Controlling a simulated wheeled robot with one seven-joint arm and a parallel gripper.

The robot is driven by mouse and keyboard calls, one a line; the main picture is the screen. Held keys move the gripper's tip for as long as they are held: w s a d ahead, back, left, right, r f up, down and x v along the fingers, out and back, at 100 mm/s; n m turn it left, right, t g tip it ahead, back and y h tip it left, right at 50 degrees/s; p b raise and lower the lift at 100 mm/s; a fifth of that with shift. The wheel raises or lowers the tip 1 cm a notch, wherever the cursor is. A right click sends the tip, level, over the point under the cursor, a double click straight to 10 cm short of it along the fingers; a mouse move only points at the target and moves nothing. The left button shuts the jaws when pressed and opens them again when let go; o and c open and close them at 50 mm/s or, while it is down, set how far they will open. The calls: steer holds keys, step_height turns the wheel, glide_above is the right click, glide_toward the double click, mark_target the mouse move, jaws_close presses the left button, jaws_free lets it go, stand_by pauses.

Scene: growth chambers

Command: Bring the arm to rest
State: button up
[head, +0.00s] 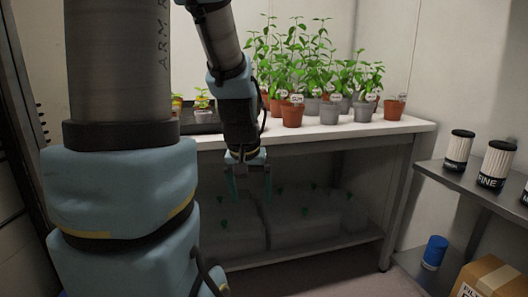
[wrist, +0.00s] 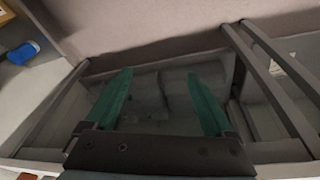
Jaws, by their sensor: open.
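My arm crosses the left and middle of the head view. My gripper (head: 249,183) points down in front of the white bench's front edge. Its two green fingers are apart with nothing between them. In the wrist view my gripper (wrist: 155,95) also shows open and empty, with the bench's frame and translucent bins beyond the fingers. It touches nothing that I can see.
Several potted plants (head: 330,112) stand on the white bench (head: 400,126). Translucent bins (head: 300,225) sit on its lower shelf. At right, a metal shelf (head: 450,184) holds striped canisters (head: 496,165). A blue cylinder (head: 434,252) and a cardboard box (head: 490,279) are lower right.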

steer(key=s+a+f+g, duration=0.1)
steer(key=s+a+f, duration=0.25)
steer(key=s, duration=0.25)
step_height(320, 180, up, 18)
steer(key=p, duration=1.7)
steer(key=shift+w+y, duration=0.3)
steer(key=shift+w, duration=0.15)
steer(key=shift+f, duration=0.1)
